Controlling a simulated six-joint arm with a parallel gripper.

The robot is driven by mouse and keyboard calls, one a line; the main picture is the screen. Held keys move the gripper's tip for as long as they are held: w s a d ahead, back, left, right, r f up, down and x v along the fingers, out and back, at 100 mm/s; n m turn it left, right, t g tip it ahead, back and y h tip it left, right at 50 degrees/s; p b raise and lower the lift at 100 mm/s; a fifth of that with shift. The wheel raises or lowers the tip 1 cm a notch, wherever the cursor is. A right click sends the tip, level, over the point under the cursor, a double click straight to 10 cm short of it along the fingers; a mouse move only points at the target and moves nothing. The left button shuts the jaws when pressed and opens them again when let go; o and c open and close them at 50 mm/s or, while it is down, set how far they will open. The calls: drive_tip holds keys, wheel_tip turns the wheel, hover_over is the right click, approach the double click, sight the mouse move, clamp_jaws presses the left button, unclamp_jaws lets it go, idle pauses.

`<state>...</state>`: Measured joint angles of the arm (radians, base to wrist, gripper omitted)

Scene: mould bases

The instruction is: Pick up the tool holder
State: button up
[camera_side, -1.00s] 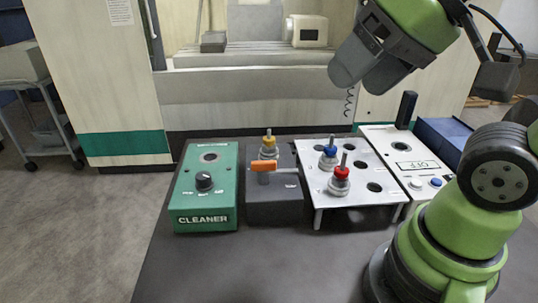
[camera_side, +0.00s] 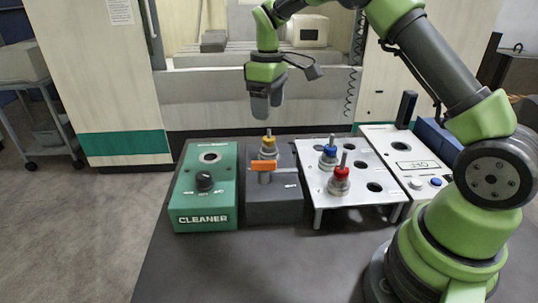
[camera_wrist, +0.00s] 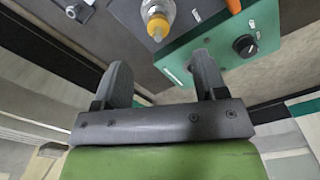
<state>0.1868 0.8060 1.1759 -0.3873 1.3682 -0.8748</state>
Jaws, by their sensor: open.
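Several tool holders show in the side view. One with a yellow ring (camera_side: 268,146) stands upright in the dark grey block (camera_side: 274,212), behind its orange-handled lever (camera_side: 264,165). One with a blue ring (camera_side: 329,154) and one with a red ring (camera_side: 340,180) stand on the white rack (camera_side: 313,184). My gripper (camera_side: 263,118) points down just above and behind the yellow-ringed holder. In the wrist view my open, empty fingers (camera_wrist: 163,80) show, with the yellow-ringed holder (camera_wrist: 158,20) beyond the fingertips.
The green cleaner box (camera_side: 205,218) with a black knob stands left of the grey block. A white box with buttons (camera_side: 415,178) stands at the right. The white rack has several empty holes. The front of the dark table (camera_side: 250,270) is clear.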

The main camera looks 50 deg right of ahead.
sight(269, 138)
wheel_tip(269, 138, down, 10)
drive_tip(key=shift+d+r, duration=0.1)
idle(0.4)
clamp_jaws()
